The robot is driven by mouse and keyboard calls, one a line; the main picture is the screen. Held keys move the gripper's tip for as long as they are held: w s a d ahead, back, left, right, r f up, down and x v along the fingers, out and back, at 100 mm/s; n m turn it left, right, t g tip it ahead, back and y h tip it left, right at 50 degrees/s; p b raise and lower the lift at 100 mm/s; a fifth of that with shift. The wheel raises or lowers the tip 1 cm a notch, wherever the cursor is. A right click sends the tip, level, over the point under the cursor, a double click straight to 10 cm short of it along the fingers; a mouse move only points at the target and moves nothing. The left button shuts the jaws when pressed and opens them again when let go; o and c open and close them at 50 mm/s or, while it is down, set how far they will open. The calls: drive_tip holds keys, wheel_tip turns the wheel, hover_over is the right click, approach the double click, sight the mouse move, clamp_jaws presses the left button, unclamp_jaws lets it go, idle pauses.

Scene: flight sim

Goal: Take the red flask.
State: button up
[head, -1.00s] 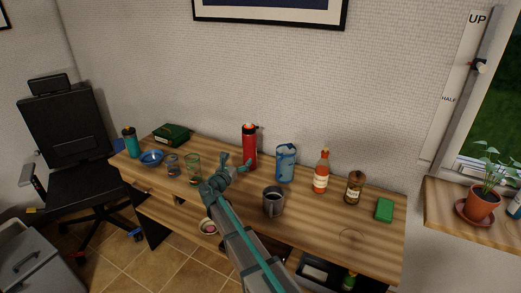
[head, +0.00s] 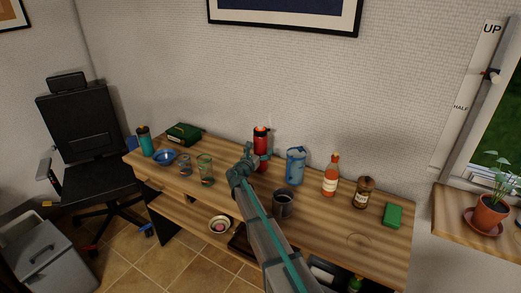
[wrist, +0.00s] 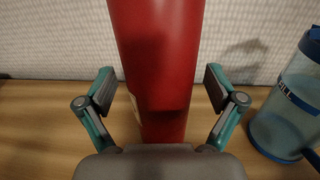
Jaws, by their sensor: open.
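The red flask (head: 261,141) stands upright on the wooden desk, near its back edge by the wall, with a dark top. My gripper (head: 257,160) is in front of it and hides part of its lower body in the head view. In the wrist view the red flask (wrist: 158,70) fills the middle, standing between the two open fingers of my gripper (wrist: 160,92). A gap shows between each finger pad and the flask. The flask's top is out of the wrist view and its base is hidden behind the gripper's palm.
A blue clear pitcher (head: 295,167) stands just right of the flask, also in the wrist view (wrist: 290,105). A dark mug (head: 284,205) is close to my arm. An orange bottle (head: 331,176) and brown jar (head: 362,193) stand further right. Glasses (head: 205,170) stand left.

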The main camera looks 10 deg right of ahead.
clamp_jaws()
idle(0.5)
drive_tip(key=shift+r, duration=0.15)
